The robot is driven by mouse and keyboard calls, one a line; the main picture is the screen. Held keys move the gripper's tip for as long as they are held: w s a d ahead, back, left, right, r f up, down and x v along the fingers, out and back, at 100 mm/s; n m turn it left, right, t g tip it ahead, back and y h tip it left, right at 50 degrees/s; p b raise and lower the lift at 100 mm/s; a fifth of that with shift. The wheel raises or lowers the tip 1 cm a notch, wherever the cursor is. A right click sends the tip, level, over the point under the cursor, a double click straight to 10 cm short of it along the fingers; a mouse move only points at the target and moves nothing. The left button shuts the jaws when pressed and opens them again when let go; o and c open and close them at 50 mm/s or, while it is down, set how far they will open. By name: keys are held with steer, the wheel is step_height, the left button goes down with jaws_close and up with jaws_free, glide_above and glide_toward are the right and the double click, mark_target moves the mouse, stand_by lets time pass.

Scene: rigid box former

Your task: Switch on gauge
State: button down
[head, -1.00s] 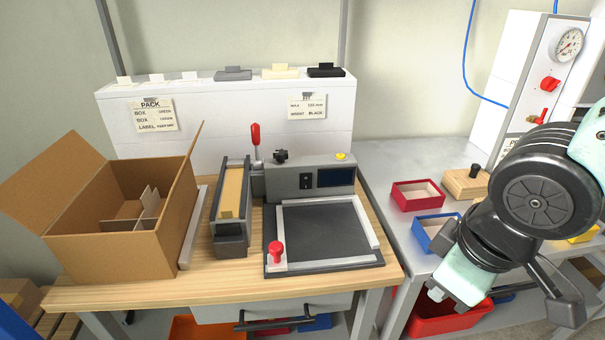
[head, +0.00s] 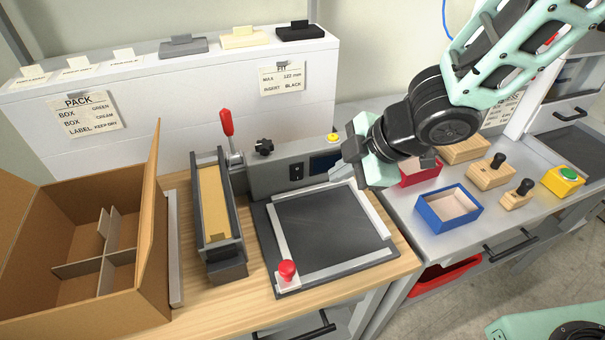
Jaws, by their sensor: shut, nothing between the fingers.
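The gauge (head: 270,177) is a grey unit at the back of the wooden bench, behind a flat dark plate (head: 325,225) with light rails. Its front has a small black rocker switch (head: 296,172) and a display (head: 322,161) that looks dark. A black knob (head: 263,147) and a yellow button (head: 333,138) sit on top. My gripper (head: 337,173) is shut and empty. Its fingertips point left, just right of the display and above the plate's back right corner, apart from the switch. The gripper partly hides the gauge's right end.
A red-handled lever (head: 227,122) stands left of the gauge, beside a narrow holder (head: 213,205). A red knob (head: 287,270) rises at the plate's front left. An open carton (head: 85,310) fills the left. A blue tray (head: 428,208) and wooden blocks lie on the right.

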mark_target(297, 173)
steer(key=b+x, duration=0.3)
steer(key=x, duration=0.6)
steer(key=shift+a+f+b, duration=0.1)
steer(key=shift+f+b, duration=0.2)
steer(key=shift+f, duration=0.1)
steer(key=shift+w+a+p, duration=0.2)
steer(key=shift+w+p, duration=0.15)
steer(key=shift+w, duration=0.25)
steer(key=shift+w+a+p, duration=0.15)
steer(key=shift+w+p, duration=0.2)
steer(key=shift+w, duration=0.3)
steer(key=shift+w+a+f+p, duration=0.15)
steer(key=shift+w, duration=0.25)
steer(key=shift+w+a+f+p, duration=0.1)
steer(key=shift+w+p, duration=0.05)
steer(key=shift+w, duration=0.3)
steer(key=shift+w+a+f, duration=0.1)
steer(key=shift+w, duration=0.15)
